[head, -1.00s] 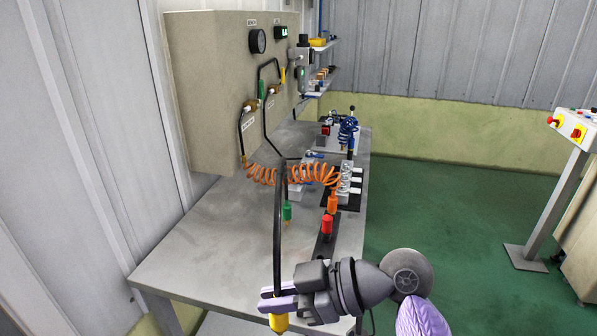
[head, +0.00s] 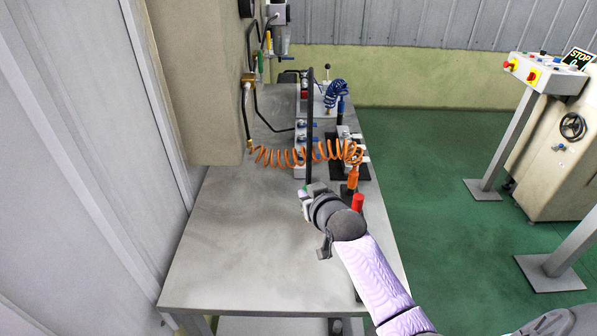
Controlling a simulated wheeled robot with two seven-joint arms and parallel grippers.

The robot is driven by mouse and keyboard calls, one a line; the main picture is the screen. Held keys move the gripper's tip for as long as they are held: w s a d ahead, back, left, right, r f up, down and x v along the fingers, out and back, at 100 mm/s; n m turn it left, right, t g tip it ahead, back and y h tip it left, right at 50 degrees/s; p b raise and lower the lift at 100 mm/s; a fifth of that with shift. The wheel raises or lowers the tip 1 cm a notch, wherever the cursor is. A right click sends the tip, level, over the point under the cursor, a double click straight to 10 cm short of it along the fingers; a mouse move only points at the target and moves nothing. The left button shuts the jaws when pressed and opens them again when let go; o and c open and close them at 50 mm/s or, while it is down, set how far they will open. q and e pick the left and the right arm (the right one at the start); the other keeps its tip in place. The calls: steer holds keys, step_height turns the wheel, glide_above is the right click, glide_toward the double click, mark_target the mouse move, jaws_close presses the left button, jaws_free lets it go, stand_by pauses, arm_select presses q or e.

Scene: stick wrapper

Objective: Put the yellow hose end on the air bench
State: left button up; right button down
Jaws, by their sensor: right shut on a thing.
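The air bench (head: 225,245) is a long grey table running away from me. My right gripper (head: 307,192) is over its right half, seen from behind, shut on the end of a black hose (head: 310,110) that rises from it. The yellow hose end is hidden behind the gripper and wrist; a second ago it showed in the jaws. I cannot tell whether it touches the bench top. My left gripper is not in view.
An orange coiled hose (head: 300,157) crosses the bench beyond the gripper, ending in an orange connector (head: 352,180). A red connector (head: 358,202) stands close to my wrist. A beige panel (head: 190,80) borders the left. The near left bench top is clear.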

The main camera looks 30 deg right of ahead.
step_height(320, 180, down, 7)
steer(key=shift+r+b, duration=0.1)
steer(key=shift+b, duration=1.1)
steer(key=shift+f, duration=0.3)
steer(key=shift+s+r, duration=0.1)
steer(key=shift+r, duration=0.05)
steer(key=c, duration=0.7)
jaws_free()
